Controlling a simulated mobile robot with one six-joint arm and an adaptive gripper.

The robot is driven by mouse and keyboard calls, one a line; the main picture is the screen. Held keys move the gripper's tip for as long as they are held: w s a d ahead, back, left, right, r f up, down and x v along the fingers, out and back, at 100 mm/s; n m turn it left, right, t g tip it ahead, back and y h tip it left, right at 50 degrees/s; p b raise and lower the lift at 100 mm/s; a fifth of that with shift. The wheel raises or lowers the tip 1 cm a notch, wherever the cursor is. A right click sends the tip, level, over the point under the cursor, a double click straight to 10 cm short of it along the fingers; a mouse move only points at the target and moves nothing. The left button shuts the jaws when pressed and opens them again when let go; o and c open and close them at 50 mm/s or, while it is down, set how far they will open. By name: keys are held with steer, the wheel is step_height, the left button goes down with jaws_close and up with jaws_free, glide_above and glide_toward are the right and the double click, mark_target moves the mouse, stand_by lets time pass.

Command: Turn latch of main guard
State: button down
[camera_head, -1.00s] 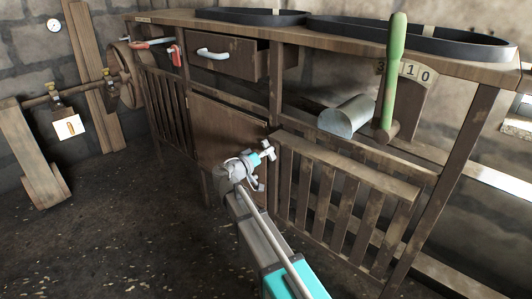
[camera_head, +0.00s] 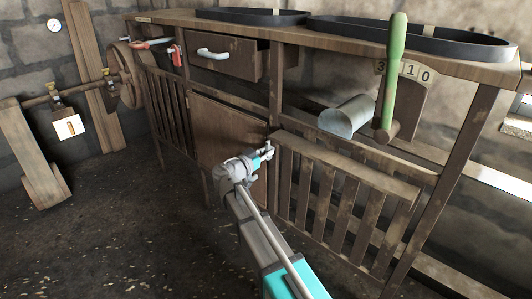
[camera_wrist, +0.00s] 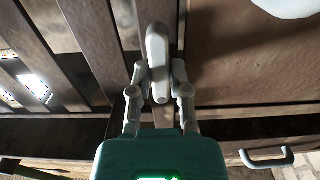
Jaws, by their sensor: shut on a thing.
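The latch, a pale grey lever (camera_wrist: 158,60), stands between my fingers in the wrist view, at the post between the slatted guard and a solid brown panel. My gripper (camera_wrist: 159,84) is shut on the latch, with one finger against each side. In the head view my gripper (camera_head: 265,152) is at the same post, and it mostly hides the latch. The slatted wooden guard (camera_head: 312,196) stands upright to the right of it. The brown panel (camera_head: 218,135) is to the left. I cannot tell whether the guard is fastened.
Above stand an open drawer with a white handle (camera_head: 213,54) and a bench top with black trays. A green lever (camera_head: 394,70) and a grey cylinder (camera_head: 345,117) are at the right.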

steer(key=shift+d, duration=0.1)
stand_by(0.3)
steer(key=c, duration=0.6)
jaws_free()
steer(key=shift+v, duration=6.05)
